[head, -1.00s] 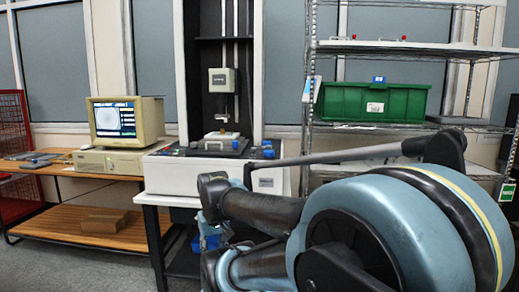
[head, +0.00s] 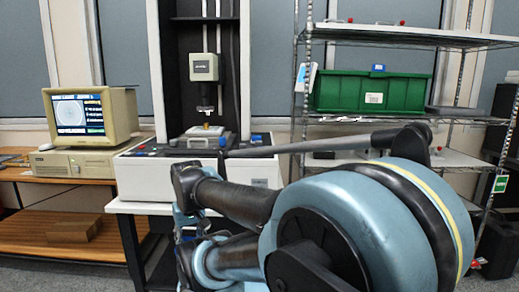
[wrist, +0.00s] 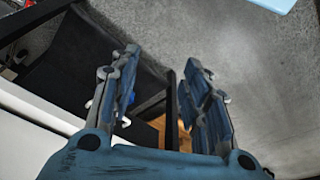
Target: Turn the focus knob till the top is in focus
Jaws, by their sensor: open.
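The measuring machine stands at the centre of the head view, with a white base (head: 130,182) and a dark column. Its pale optical head (head: 204,67) hangs above a stage (head: 203,137) bearing a small pale part with a yellowish top. A blue knob (head: 256,138) shows on the base's right side; I cannot tell whether it is the focus knob. The monitor (head: 88,116) at left shows a round picture with rings or a reticle; its sharpness is too small to judge. In the wrist view my gripper (wrist: 160,72) is open and empty, fingers apart over the floor, beside a white edge.
A wooden bench (head: 60,232) stands left, with a cardboard box (head: 72,229) on its lower shelf. A wire rack (head: 400,36) with a green bin (head: 372,92) stands right. My arm covers the machine's lower right. Grey floor (wrist: 255,80) shows open in the wrist view.

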